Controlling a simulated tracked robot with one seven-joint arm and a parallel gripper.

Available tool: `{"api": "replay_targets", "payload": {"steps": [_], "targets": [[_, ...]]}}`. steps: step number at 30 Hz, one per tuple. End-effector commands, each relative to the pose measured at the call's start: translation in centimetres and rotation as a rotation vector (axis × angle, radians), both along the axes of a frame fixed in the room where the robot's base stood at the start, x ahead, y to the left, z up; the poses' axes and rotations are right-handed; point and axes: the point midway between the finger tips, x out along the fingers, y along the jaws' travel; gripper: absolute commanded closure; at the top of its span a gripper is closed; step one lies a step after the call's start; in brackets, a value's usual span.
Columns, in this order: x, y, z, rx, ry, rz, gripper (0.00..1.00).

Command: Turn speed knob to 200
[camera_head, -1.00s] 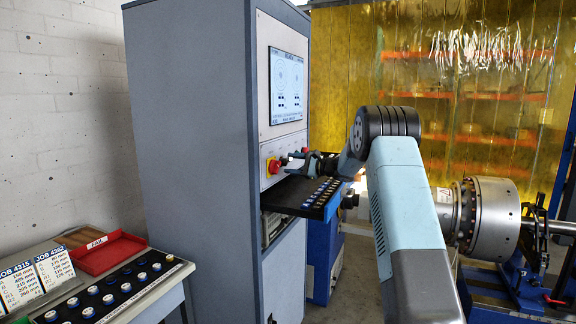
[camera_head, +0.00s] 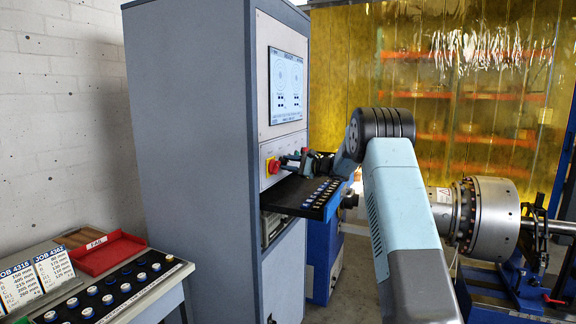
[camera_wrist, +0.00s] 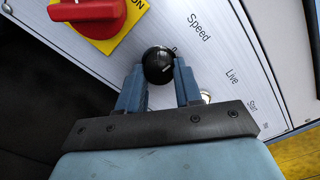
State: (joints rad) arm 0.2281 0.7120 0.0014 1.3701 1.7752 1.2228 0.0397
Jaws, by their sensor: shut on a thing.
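The speed knob (camera_wrist: 158,65) is a round black knob with a pale pointer line, on the white control panel (camera_wrist: 205,50) below the printed word "Speed" in the wrist view. My gripper (camera_wrist: 158,86) has its two blue-grey fingers on either side of the knob and is shut on it. The scale numbers around the knob are mostly hidden, so I cannot read its setting. In the head view my gripper (camera_head: 298,163) is at the cabinet's panel, where the knob itself is too small to make out.
A red main switch (camera_wrist: 88,12) on a yellow plate sits close beside the knob. A shelf with rows of small weights (camera_head: 305,196) juts out below the panel. The screen (camera_head: 286,86) is above. A rotor (camera_head: 487,216) stands at right.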

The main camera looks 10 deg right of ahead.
Motion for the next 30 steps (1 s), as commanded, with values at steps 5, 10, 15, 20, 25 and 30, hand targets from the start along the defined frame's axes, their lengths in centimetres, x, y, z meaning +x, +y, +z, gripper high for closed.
{"api": "replay_targets", "payload": {"steps": [5,10,15,20,25,30], "targets": [[-0.02,0.41,-0.07,0.000,0.002,0.002,0.96],[-0.03,0.32,-0.09,0.014,0.021,0.004,0.96],[-0.05,0.27,-0.09,0.057,0.079,0.005,0.96],[-0.05,0.25,-0.09,0.125,0.171,0.004,0.96],[-0.04,0.18,-0.10,0.206,0.283,0.004,0.96],[-0.06,0.18,-0.08,0.282,0.387,0.004,0.96]]}}
